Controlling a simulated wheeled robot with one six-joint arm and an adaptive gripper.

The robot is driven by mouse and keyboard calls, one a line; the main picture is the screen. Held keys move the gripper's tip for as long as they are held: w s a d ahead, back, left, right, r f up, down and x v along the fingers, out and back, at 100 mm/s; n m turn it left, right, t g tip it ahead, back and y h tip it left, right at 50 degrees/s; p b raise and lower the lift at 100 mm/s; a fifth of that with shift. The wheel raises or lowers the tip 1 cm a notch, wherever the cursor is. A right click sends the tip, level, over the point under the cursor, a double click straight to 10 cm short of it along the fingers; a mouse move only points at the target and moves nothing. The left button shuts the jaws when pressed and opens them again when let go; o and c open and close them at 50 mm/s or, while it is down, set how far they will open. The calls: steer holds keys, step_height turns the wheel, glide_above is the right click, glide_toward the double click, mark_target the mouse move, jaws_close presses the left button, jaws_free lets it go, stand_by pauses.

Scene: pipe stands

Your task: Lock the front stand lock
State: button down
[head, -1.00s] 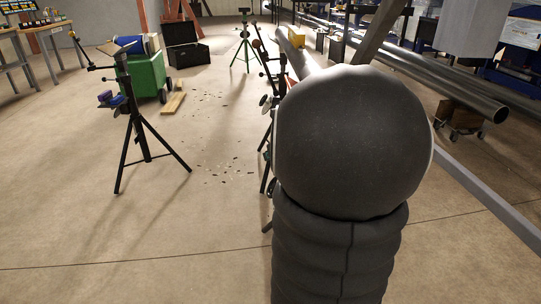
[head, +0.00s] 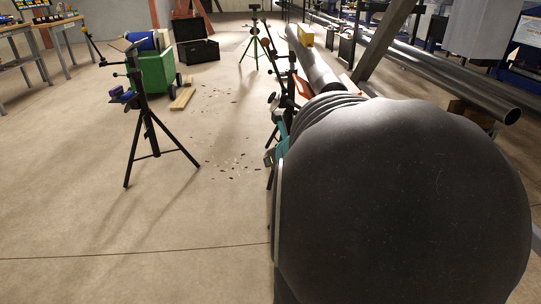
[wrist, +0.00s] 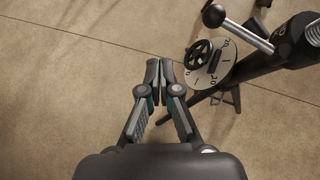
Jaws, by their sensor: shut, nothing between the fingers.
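My gripper (wrist: 159,66) is shut and empty in the wrist view, above the concrete floor. Just right of its fingertips is a stand with a black hand knob (wrist: 199,55) on a white marked dial (wrist: 215,66). A silver lever (wrist: 247,34) with a black ball end (wrist: 213,15) reaches out from the stand's black post (wrist: 281,55). The fingertips look apart from knob and lever, though depth is hard to judge.
Another black tripod stand (head: 147,125) is at the left, with a green cart (head: 153,72) behind it. A long pipe (head: 314,62) runs behind my arm, and another pipe (head: 470,88) lies at the right. Floor between the stands is mostly clear, with small scraps.

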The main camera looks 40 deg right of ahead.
steer(key=s+a+r, duration=0.3)
steer(key=shift+s+r, duration=0.1)
steer(key=shift+r, duration=0.2)
stand_by(0.3)
